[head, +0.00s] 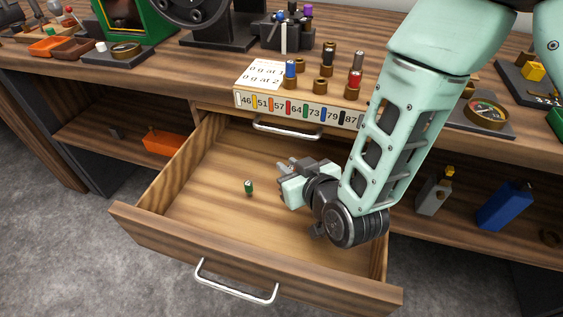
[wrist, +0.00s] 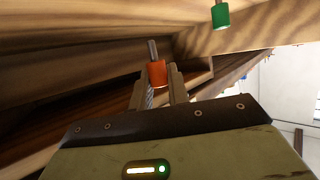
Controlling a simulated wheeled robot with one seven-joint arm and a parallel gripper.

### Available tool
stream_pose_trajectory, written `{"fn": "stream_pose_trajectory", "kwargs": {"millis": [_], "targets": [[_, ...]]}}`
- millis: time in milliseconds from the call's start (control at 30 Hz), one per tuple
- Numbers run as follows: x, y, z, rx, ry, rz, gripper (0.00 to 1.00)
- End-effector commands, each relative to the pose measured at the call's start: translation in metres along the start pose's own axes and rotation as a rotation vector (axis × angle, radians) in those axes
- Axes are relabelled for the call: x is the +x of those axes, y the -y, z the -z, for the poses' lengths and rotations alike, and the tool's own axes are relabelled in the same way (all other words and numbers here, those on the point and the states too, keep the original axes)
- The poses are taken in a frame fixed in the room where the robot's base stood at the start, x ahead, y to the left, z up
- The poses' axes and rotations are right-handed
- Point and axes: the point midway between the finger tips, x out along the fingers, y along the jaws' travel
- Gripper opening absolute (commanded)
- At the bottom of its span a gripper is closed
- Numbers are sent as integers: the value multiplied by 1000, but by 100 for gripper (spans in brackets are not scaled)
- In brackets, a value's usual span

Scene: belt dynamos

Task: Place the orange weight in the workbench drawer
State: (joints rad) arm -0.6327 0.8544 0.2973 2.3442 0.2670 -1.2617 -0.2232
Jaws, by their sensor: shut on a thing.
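The workbench drawer (head: 165,228) is pulled open in the head view. A small green weight (head: 248,187) stands on its floor, left of my gripper; it also shows at the top of the wrist view (wrist: 220,15). My gripper (head: 283,168) is over the open drawer, low and tilted toward the left. In the wrist view my gripper (wrist: 160,82) is shut on the orange weight (wrist: 157,72), an orange cylinder with a thin grey stem, held at the fingertips. The orange weight cannot be made out in the head view. Whether it touches the drawer floor cannot be told.
A numbered rack (head: 300,105) with colored weights stands on the bench above the drawer. My arm spans the drawer's right side. The drawer's left part is mostly free. An orange box (head: 165,142) and blue bottle (head: 503,205) stand on side shelves.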

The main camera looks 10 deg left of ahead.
Motion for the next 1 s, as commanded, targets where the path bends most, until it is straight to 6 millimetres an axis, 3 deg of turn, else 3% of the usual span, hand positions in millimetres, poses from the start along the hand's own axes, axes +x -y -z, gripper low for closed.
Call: {"fn": "stream_pose_trajectory", "kwargs": {"millis": [167,367,467,1000], "targets": [[12,0,2,1,-4,0,0],[41,0,14,1,-4,0,0],[43,0,1,0,2,1,0],[46,0,-7,0,-1,1,0]]}}
